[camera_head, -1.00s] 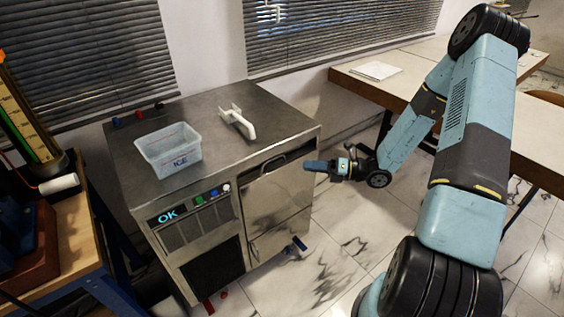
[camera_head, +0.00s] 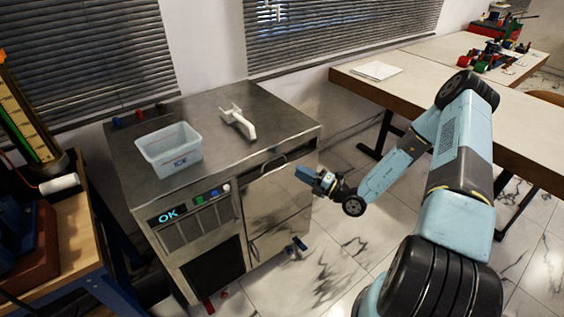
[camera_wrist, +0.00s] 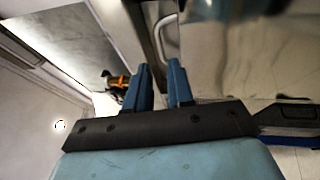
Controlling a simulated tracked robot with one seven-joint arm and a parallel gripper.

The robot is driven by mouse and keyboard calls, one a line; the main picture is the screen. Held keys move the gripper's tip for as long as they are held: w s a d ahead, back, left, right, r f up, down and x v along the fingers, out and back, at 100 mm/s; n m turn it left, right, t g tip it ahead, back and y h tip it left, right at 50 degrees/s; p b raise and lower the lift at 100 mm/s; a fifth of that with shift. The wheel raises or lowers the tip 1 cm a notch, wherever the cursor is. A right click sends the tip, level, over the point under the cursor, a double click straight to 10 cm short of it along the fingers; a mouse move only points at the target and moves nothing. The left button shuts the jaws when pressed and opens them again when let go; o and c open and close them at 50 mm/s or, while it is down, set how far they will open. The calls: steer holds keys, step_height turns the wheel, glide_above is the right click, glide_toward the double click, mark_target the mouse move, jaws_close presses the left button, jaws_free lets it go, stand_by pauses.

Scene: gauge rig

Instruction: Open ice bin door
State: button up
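The ice machine (camera_head: 215,170) is a steel cabinet with a lit "OK" panel. Its steel door (camera_head: 280,205), at the right of the front, looks shut. A bar handle (camera_head: 268,164) runs along the door's top edge. My gripper (camera_head: 300,172) is just right of the door, its blue fingers pointing left toward the machine and apart from the handle. In the wrist view my gripper (camera_wrist: 159,70) has its two fingers apart with nothing held between them. Shiny steel (camera_wrist: 220,60) fills the right of that view.
A clear ice tub (camera_head: 170,150) and a white scoop-like piece (camera_head: 238,122) sit on the machine's top. A workbench (camera_head: 72,235) stands at left, and a long table (camera_head: 400,85) at the back right. The tiled floor (camera_head: 335,255) before the door is mostly open.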

mark_target(281, 167)
steer(key=x, duration=0.9)
steer(key=shift+w+a, duration=0.1)
steer(key=shift+w, duration=0.05)
steer(key=shift+r, duration=0.1)
jaws_close()
steer(key=shift+f, duration=0.2)
stand_by(0.9)
